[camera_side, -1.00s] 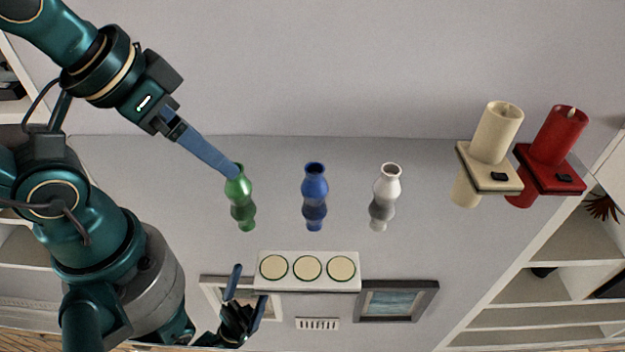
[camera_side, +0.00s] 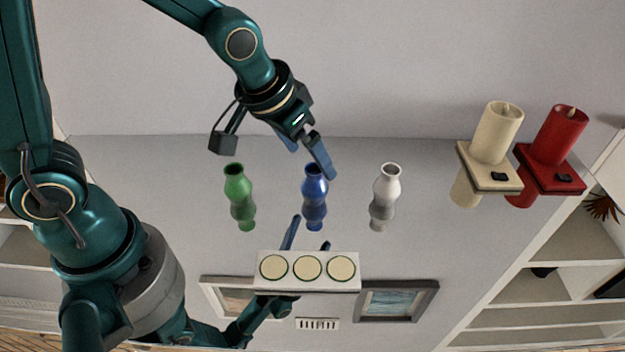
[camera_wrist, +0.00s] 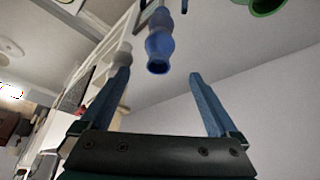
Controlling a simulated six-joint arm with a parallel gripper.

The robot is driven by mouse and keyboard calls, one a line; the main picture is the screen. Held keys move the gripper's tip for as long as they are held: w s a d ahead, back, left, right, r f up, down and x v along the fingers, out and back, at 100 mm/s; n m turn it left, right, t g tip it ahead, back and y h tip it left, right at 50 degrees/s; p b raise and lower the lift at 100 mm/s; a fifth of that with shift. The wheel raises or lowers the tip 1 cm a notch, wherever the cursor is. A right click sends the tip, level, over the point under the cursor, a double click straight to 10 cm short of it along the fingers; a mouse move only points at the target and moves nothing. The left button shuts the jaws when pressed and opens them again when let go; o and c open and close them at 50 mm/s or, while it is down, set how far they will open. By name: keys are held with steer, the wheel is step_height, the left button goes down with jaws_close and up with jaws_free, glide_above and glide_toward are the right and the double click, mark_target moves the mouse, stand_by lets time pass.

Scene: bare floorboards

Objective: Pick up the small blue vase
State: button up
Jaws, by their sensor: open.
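The small blue vase (camera_side: 314,190) stands upright between a green vase (camera_side: 238,188) and a white vase (camera_side: 386,183) on a glossy surface that mirrors them. In the wrist view the blue vase (camera_wrist: 160,48) shows just beyond and between the fingertips (camera_wrist: 159,73). The green vase is cut off at the top edge, and the white vase is partly hidden behind the left finger. Contact with the blue vase cannot be told.
A cream candle (camera_side: 495,130) and a red candle (camera_side: 558,135) stand on small holders at the right. A white block with three round green-edged discs (camera_side: 263,286) lies in front of the vases. The surface between the white vase and the candles is clear.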

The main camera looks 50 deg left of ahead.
mark_target(311, 170)
steer(key=shift+s+d+f+g, duration=0.1)
steer(key=shift+s+f+g, duration=0.15)
steer(key=shift+f, duration=0.55)
steer(key=shift+x, duration=2.35)
steer(key=shift+w, duration=0.1)
jaws_close()
